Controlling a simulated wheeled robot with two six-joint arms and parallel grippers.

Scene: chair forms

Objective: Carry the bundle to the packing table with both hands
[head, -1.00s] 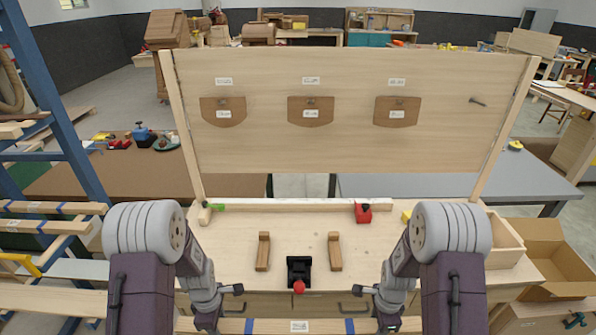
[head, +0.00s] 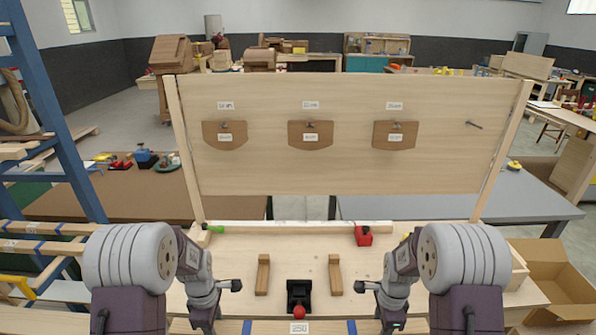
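The bundle (head: 268,327) is a pale wooden length with blue tape bands and a white "250" label. It lies level across the bottom edge of the head view, in front of the workbench, and its lower part is cut off. My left gripper (head: 205,326) is at its left part and my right gripper (head: 392,326) at its right part. The fingertips are cut off or hidden, but the bundle keeps its place between both grippers as the scene shifts, so both seem shut on it. A brown-topped table (head: 110,200) and a grey table (head: 430,192) stand behind; neither is marked as the packing table.
The workbench (head: 240,270) is straight ahead, with wooden blocks, a black clamp with a red knob (head: 299,296) and a tall upright panel (head: 300,170). A blue rack (head: 60,125) with timber stands left. An open cardboard box (head: 555,270) is at right.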

